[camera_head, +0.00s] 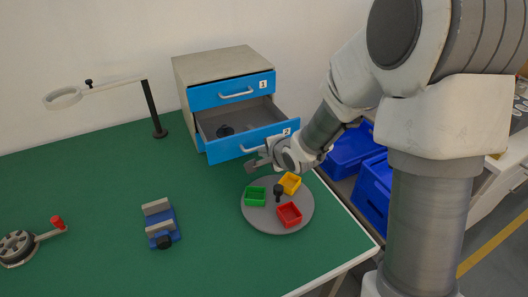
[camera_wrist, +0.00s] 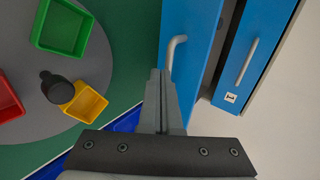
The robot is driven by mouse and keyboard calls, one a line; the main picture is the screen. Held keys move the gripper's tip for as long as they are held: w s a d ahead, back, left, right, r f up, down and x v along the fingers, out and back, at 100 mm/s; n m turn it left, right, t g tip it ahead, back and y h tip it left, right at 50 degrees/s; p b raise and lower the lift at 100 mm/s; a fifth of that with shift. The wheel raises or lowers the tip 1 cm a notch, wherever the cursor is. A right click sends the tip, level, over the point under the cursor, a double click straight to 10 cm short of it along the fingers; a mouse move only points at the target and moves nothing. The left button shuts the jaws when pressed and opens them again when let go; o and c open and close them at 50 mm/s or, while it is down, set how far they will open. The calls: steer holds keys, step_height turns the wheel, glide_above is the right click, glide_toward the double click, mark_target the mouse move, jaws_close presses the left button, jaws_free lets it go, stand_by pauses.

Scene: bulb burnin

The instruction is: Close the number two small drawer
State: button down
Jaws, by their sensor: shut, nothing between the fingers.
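The small drawer cabinet (camera_head: 215,66) stands at the back of the green table. Its lower drawer, number two, (camera_head: 232,148) has a blue front and is pulled out, with a dark round object (camera_head: 225,131) inside. The upper drawer, number one, (camera_head: 228,92) looks shut. My gripper (camera_head: 254,166) is shut and empty, just in front of the number two drawer's front near its handle. In the wrist view the shut fingers (camera_wrist: 162,75) point toward the handle (camera_wrist: 175,52) of the lower drawer. I cannot tell whether they touch it.
A grey round tray (camera_head: 262,222) with green, yellow and red bins lies close below my gripper. A blue vise (camera_head: 161,225), a magnifier lamp (camera_head: 152,110) and a crank wheel (camera_head: 18,247) stand further left. Blue crates (camera_head: 372,190) are beyond the table's right edge.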

glide_toward(241, 131)
steer(key=w+a, duration=0.1)
steer(key=w, duration=0.3)
steer(key=w+a+f, duration=0.1)
steer(key=w, duration=0.1)
steer(key=shift+a+f, duration=0.1)
steer(key=shift+a, duration=0.2)
steer(key=shift+w+a+b, duration=0.15)
steer(key=shift+w+b, duration=0.15)
steer(key=shift+w, duration=0.2)
steer(key=shift+w, duration=0.1)
